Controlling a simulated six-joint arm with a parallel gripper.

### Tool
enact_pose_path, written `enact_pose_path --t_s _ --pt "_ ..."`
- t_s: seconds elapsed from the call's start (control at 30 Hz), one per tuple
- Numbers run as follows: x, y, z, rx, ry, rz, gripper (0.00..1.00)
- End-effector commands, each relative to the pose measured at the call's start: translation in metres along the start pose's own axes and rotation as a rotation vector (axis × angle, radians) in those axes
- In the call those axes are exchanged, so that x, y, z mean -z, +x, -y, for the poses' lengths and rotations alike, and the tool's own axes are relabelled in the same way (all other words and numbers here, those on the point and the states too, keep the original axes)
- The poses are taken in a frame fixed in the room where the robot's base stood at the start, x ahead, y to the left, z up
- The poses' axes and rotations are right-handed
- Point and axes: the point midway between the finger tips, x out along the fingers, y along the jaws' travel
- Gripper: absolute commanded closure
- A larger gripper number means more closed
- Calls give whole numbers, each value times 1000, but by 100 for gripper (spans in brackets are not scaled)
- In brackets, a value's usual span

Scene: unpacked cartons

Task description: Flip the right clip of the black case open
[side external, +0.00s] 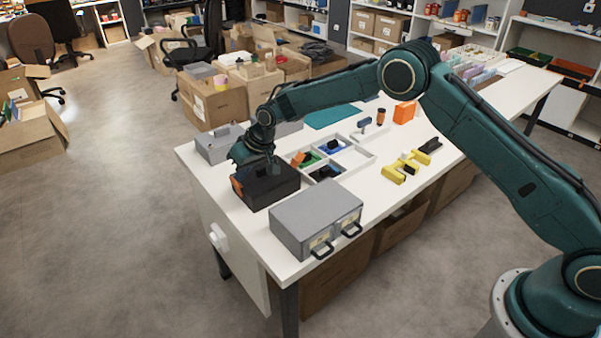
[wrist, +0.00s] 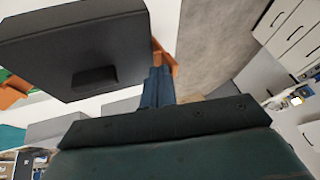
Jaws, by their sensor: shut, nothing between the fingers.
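The black case (side external: 268,188) sits near the table's left end, with an orange part (side external: 237,187) at its left side in the side view. In the wrist view the case (wrist: 60,45) fills the upper left, with a dark raised block on its face. My gripper (side external: 270,165) is low over the case's far edge. In the wrist view its fingers (wrist: 158,72) are together and empty, beside the case's edge. An orange piece (wrist: 168,60) shows right at the fingertips, partly hidden by them; I cannot tell whether they touch it, or which clip it is.
A grey two-drawer box (side external: 310,215) with black handles stands close in front. A grey bin (side external: 215,145) is behind the case. A white divided tray (side external: 352,160) with small parts lies to the right. Yellow parts (side external: 400,170) lie farther right. The table edge (side external: 215,190) is close at left.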

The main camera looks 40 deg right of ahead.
Motion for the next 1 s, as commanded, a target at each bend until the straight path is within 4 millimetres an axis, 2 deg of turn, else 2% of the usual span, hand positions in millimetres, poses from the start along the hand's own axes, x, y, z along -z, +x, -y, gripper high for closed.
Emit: enact_pose_path --t_s 0.1,0.7,1.0 --pt "1 1 9 -67 -33 15 100" --pt "2 12 33 -382 -160 85 100" --pt "2 12 32 -377 -156 84 100"
